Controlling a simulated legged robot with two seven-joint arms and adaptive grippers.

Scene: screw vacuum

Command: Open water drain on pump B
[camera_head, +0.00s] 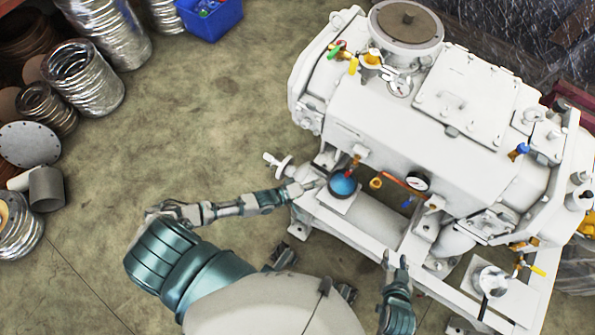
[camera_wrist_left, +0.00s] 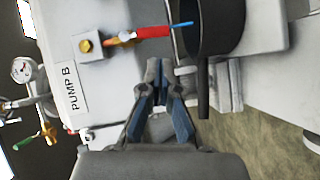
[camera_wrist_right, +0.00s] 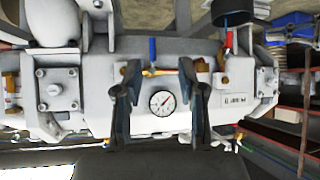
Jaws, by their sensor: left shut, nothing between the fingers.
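The white pump B (camera_head: 425,120) carries a "PUMP B" label (camera_wrist_left: 65,90) in the left wrist view. A brass drain valve (camera_wrist_left: 124,38) with a red handle (camera_wrist_left: 153,32) comes off its side. The handle points toward the mouth of a dark round container (camera_wrist_left: 212,25). A thin blue streak shows there; I cannot tell what it is. In the head view the container holds something blue (camera_head: 342,184). My left gripper (camera_head: 316,185) is shut and empty beside the container; it also shows in the left wrist view (camera_wrist_left: 153,68). My right gripper (camera_wrist_right: 160,72) is open, below the pump's front.
A pressure gauge (camera_head: 418,182) and a blue-handled valve (camera_wrist_right: 153,52) sit on the pump's front. A white frame (camera_head: 375,237) juts out beneath. Metal coils (camera_head: 83,77) and a blue bin (camera_head: 212,18) stand at the upper left. The floor between is clear.

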